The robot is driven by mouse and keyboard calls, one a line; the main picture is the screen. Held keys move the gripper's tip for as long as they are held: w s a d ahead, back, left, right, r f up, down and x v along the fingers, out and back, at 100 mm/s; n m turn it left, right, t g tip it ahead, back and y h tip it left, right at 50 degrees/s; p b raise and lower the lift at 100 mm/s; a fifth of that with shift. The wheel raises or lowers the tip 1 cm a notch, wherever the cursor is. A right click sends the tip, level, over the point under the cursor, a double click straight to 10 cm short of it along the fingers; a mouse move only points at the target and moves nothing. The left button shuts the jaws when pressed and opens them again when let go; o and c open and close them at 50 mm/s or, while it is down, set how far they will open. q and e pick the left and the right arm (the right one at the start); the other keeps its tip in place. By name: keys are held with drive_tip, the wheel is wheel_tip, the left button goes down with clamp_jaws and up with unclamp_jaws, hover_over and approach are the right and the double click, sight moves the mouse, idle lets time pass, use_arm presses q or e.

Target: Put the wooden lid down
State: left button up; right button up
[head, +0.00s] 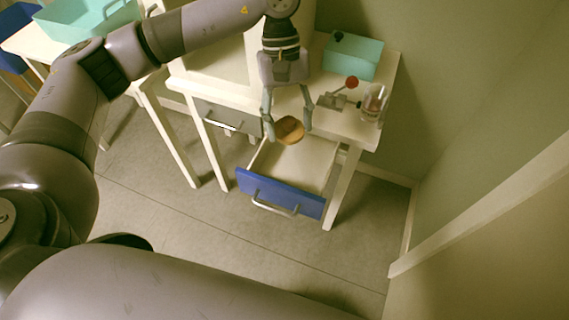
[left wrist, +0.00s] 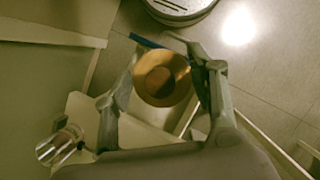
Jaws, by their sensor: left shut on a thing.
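The wooden lid (head: 290,130) is a round, tan-brown piece held between the fingertips of my left gripper (head: 289,128). In the left wrist view the lid (left wrist: 162,78) shows its round face with a raised middle, and the fingers of my left gripper (left wrist: 163,68) close on its two sides. The lid appears over the open drawer (head: 280,193), which has a blue front and a pale inside; its exact height above it is hard to tell. My right gripper is not in view.
On the white table (head: 335,127) stand a clear glass jar (head: 373,102), a small grey device with a red ball (head: 351,82), and a teal box (head: 353,57). The jar also shows in the left wrist view (left wrist: 58,146). A grey drawer (head: 228,117) is left of the open one. A wall bounds the right.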

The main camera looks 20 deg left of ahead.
use_arm(q)
drive_tip(key=w+f+n+t+h+b, duration=0.2)
drive_tip(key=w+f+n+t+b, duration=0.35)
drive_tip(key=n, duration=0.95)
drive_tip(key=f, duration=0.5)
drive_tip(key=f+p, duration=0.1)
drive_tip(key=f, duration=0.5)
drive_tip(key=a+f+p, duration=0.1)
drive_tip(key=f, duration=0.4)
drive_tip(key=shift+w+f, duration=0.2)
drive_tip(key=shift+w, duration=0.15)
wheel_tip(320, 180, down, 5)
drive_tip(key=shift+f, duration=0.1)
drive_tip(key=shift+f, duration=0.15)
drive_tip(key=o, duration=0.9)
